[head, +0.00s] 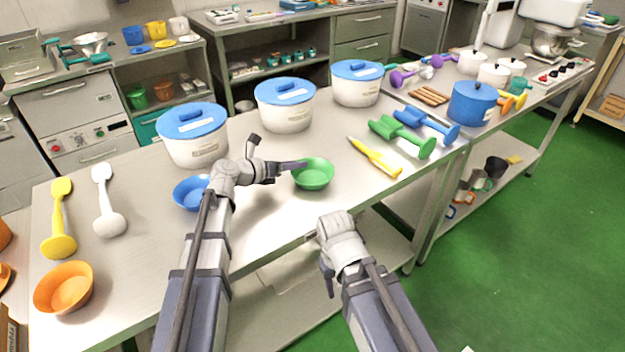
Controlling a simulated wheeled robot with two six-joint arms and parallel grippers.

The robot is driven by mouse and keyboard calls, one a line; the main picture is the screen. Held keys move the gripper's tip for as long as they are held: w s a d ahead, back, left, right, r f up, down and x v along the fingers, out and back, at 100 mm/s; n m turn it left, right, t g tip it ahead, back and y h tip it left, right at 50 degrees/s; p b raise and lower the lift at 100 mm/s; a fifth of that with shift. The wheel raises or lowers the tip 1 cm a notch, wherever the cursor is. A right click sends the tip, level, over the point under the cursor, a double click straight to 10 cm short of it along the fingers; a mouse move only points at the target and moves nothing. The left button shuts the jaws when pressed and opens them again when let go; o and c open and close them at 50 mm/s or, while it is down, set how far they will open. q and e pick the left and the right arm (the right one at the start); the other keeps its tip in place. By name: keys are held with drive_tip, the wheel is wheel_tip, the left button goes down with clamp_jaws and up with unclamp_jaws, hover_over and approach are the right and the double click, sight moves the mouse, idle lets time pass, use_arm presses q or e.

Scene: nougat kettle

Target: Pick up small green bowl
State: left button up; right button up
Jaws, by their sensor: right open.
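The small green bowl (313,175) stands upright on the steel table, right of the middle of its front part. My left gripper (292,166) reaches in from the left, with its fingertips at the bowl's left rim. The fingers are seen edge-on, so I cannot tell whether they are open or shut on the rim. My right gripper (327,282) is open, low in front of the table edge and apart from the bowl. Its fingers are mostly hidden by the wrist.
A blue bowl (190,194) sits partly behind my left arm, and an orange bowl (64,288) is at front left. Blue-lidded tubs (285,112) line the back. A yellow tool (374,157) and green scoop (402,140) lie right of the green bowl.

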use_arm(q)
drive_tip(key=shift+c, duration=0.2)
clamp_jaws()
drive_tip(key=shift+s, duration=0.1)
drive_tip(key=shift+r, duration=0.1)
idle(0.4)
wheel_tip(320, 180, up, 10)
drive_tip(key=p, duration=1)
